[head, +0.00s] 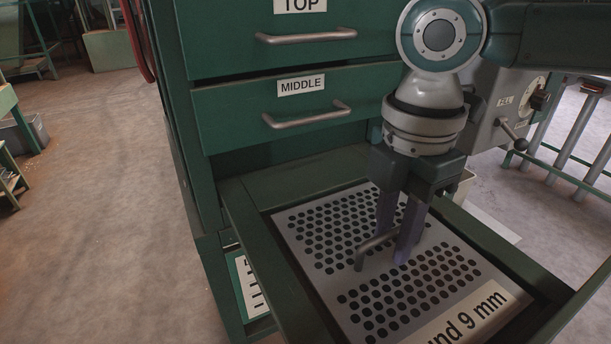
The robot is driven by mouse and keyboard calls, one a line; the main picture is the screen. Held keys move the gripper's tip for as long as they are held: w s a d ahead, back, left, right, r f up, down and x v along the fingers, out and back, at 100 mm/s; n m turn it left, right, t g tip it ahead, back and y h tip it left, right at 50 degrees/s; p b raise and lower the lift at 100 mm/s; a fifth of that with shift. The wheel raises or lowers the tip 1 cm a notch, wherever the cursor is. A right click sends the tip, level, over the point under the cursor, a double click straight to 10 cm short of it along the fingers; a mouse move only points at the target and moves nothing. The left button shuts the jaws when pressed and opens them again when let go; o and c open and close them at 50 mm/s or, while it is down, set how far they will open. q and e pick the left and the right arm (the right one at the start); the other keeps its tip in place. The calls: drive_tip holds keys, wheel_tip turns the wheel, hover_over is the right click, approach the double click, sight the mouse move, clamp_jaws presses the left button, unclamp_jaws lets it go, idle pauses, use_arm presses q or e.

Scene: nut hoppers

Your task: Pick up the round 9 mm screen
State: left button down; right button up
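The round 9 mm screen (335,284) is a grey perforated plate with round black holes and a label ending in "nd 9 mm". It lies in the open bottom drawer (247,237) of a green cabinet. A bar handle (372,248) stands up from the middle of the screen. My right gripper (396,247) points down over the screen, its two purple fingers on either side of the handle. A gap shows between the fingers, and whether they touch the handle I cannot tell. My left gripper is not in view.
The drawers marked TOP (315,22) and MIDDLE (287,104) are shut, with bar handles sticking out above the open drawer. A grey machine box (500,105) with a lever stands behind my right arm. The floor at left (100,220) is clear.

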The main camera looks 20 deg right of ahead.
clamp_jaws()
idle(1.1)
